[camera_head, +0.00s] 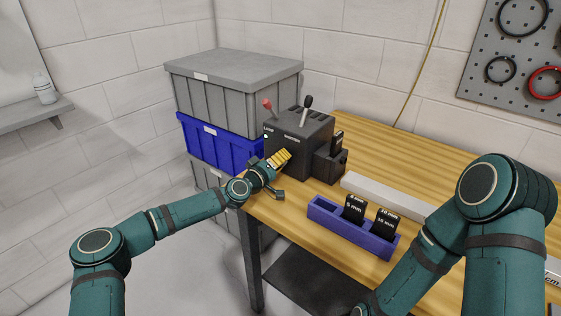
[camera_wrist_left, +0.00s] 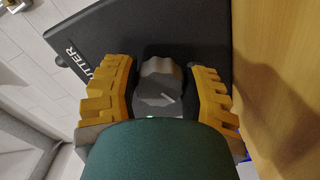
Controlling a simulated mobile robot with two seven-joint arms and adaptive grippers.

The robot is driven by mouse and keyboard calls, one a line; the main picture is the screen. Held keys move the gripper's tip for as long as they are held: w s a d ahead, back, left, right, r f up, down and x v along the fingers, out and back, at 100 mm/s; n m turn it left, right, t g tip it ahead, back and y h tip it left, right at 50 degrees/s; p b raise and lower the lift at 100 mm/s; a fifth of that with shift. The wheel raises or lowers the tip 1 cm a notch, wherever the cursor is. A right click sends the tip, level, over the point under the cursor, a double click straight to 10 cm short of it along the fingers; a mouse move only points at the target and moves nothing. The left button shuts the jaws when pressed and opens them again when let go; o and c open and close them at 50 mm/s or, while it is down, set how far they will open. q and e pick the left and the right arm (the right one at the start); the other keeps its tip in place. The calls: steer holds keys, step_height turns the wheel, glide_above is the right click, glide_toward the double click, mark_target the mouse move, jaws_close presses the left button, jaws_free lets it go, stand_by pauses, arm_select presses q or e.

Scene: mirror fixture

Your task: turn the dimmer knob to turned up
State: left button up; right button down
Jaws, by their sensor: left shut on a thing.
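The dark control box (camera_head: 300,150) stands on the wooden table near its left corner. It has a red-tipped lever (camera_head: 267,104) and a black-tipped lever (camera_head: 306,103) on top. In the left wrist view the grey lobed dimmer knob (camera_wrist_left: 158,82) sits on the box's dark face, with a short white pointer line on it. My left gripper (camera_head: 281,159) is at the front of the box and hides the knob in the head view. Its yellow fingers (camera_wrist_left: 162,92) are on either side of the knob, shut on it. My right arm shows at the right, its gripper out of view.
A purple tray (camera_head: 323,215) with black labelled blocks (camera_head: 354,208) stands on the table (camera_head: 420,160) right of the box. A pale bar (camera_head: 385,197) lies behind it. Grey and blue crates (camera_head: 205,141) are stacked left of the box. A pegboard (camera_head: 515,55) hangs at the back right.

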arm_select(q)
steer(key=shift+m, duration=0.8)
steer(key=o, duration=1.2)
steer(key=v, duration=1.2)
